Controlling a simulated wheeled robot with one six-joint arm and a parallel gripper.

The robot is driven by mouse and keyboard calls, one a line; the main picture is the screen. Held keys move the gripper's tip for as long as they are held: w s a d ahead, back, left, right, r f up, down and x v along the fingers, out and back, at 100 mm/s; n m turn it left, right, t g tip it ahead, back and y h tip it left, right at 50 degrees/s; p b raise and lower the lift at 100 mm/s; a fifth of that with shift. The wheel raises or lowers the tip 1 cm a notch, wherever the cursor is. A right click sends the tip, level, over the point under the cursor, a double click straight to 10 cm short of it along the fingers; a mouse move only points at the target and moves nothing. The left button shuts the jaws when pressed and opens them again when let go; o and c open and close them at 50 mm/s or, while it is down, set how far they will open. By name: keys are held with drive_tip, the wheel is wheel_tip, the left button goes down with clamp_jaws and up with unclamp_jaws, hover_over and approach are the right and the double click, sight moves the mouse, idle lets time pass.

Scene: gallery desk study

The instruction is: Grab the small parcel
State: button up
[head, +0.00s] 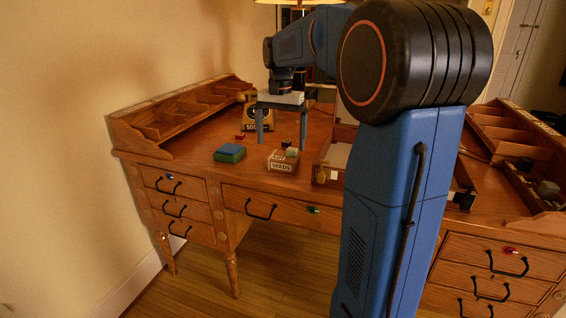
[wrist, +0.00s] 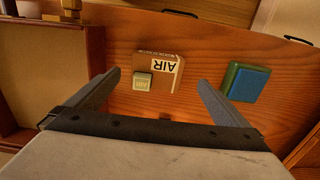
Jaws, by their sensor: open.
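The small parcel (head: 281,163) is a brown carton with a white label, standing near the desk's front edge. In the wrist view the parcel (wrist: 168,66) shows an "AIR" label and lies between and beyond the fingertips. A small pale green block (wrist: 142,80) overlaps its edge; I cannot tell whether it rests on it or beside it. My gripper (head: 281,138) is open and empty, fingers pointing down, above and a little behind the parcel. In the wrist view my gripper (wrist: 159,82) has its fingers apart on either side, not touching the parcel.
A green box with a blue top (head: 229,153) lies left of the parcel. A small dark block (head: 286,143) is behind it. A wooden tray (head: 322,160) stands to the right. A yellow-and-black object (head: 257,117) stands behind my fingers. The desk between is bare.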

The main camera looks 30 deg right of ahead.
sight(283, 156)
drive_tip(key=shift+d+f, duration=0.25)
drive_tip(key=shift+f, duration=1.55)
drive_tip(key=shift+d+f, duration=0.2)
drive_tip(key=shift+f, duration=1.55)
drive_tip(key=shift+c, duration=0.3)
drive_tip(key=c, duration=1.3)
drive_tip(key=shift+r, duration=0.15)
